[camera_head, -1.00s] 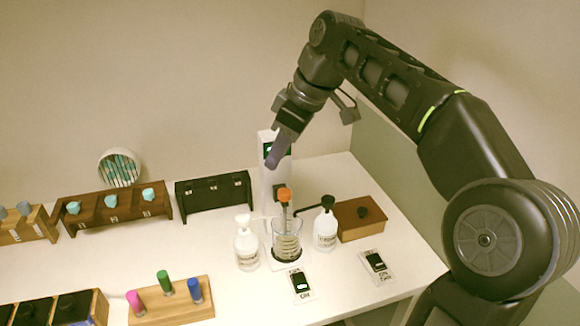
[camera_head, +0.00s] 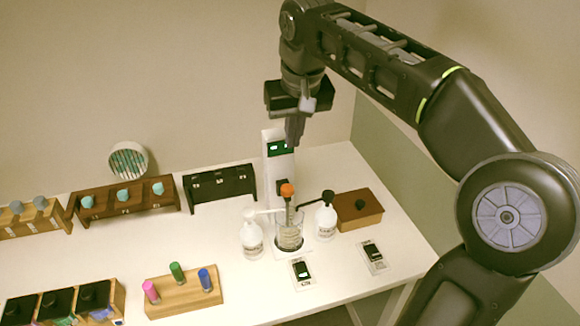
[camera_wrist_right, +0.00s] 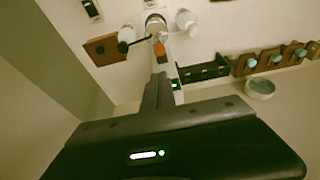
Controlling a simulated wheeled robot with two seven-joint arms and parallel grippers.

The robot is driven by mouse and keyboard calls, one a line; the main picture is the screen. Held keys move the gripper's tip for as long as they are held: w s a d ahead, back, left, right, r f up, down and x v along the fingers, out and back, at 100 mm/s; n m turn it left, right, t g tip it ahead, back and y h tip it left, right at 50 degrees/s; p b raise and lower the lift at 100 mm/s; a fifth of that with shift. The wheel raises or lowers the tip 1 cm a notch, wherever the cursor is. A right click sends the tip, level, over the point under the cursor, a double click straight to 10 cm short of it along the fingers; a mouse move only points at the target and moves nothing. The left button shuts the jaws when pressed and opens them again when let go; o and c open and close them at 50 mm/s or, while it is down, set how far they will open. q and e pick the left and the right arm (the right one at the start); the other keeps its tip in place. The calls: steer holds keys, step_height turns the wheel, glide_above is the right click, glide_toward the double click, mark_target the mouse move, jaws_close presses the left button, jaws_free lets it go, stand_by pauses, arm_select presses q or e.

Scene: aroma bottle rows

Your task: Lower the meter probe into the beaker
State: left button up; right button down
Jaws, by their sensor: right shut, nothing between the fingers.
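The meter is a white column (camera_head: 278,160) with a green display at the back of the table. Its probe has an orange cap (camera_head: 287,190) and a stem pointing down at the clear beaker (camera_head: 289,236); how deep the tip sits I cannot tell. The orange cap also shows in the right wrist view (camera_wrist_right: 161,50), with the beaker (camera_wrist_right: 156,22) beyond it. My right gripper (camera_head: 293,141) is shut and empty, pointing down in front of the upper part of the meter column, above the probe and apart from it. Its shut fingers show in the wrist view (camera_wrist_right: 160,80). My left gripper is not in view.
A white pump bottle (camera_head: 251,240) and a black-topped bottle (camera_head: 326,222) flank the beaker closely. A brown box (camera_head: 358,212) stands right, two switches (camera_head: 302,272) in front. A black rack (camera_head: 220,187) and a wooden peg stand (camera_head: 183,296) are left. Table between them is clear.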

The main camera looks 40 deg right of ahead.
steer(key=f+b, duration=0.1)
steer(key=b, duration=0.7)
glide_toward(288, 187)
steer(key=shift+w+d+f, duration=0.2)
steer(key=shift+w+f, duration=0.35)
steer(key=shift+w, duration=0.1)
steer(key=p+x, duration=0.1)
steer(key=x, duration=0.2)
steer(key=shift+s+f+p, duration=0.15)
steer(key=shift+f+p, duration=0.15)
steer(key=shift+p, duration=0.1)
steer(key=shift+f, duration=0.85)
